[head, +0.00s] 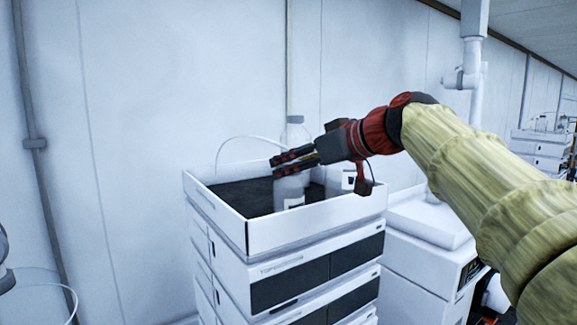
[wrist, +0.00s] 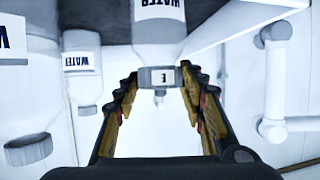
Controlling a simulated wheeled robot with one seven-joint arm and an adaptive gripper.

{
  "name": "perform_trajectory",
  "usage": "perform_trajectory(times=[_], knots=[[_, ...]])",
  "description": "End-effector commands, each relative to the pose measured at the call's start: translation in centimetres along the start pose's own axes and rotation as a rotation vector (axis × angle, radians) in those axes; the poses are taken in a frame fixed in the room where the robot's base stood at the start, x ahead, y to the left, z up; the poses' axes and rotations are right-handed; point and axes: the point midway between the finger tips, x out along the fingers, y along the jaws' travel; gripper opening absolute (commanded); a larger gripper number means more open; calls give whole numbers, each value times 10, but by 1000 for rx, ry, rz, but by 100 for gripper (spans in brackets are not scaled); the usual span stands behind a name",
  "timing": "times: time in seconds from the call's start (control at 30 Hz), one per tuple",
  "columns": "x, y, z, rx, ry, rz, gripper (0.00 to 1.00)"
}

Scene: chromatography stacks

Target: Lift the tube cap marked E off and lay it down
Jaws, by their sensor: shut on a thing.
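The tube cap marked E (wrist: 163,77) is grey with a white label and a small pale nub. In the wrist view, which looks upside down, it sits against the neck of a clear bottle labelled WATER (wrist: 158,32); I see no gap between them. My gripper (wrist: 160,84) has a finger on either side of the cap and is shut on it. In the head view my gripper (head: 285,163) is at the top of a bottle (head: 290,188) in the tray, and its fingers hide the cap.
The white-walled tray (head: 285,231) with a dark floor tops a stack of instruments (head: 290,277). More bottles stand close by, one behind (head: 297,131) and one to the right (head: 334,182). A thin white tube (head: 235,141) arcs over the tray. The tray's left part looks clear.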

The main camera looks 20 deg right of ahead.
Motion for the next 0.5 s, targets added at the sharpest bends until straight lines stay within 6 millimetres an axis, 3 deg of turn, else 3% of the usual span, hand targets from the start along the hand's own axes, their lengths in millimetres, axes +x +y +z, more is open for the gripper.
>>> perform_trajectory(times=[0.27,0.5], knots=[[-1,0,-3,-1,1,0,14],[-8,1,-21,-3,2,0,14]])
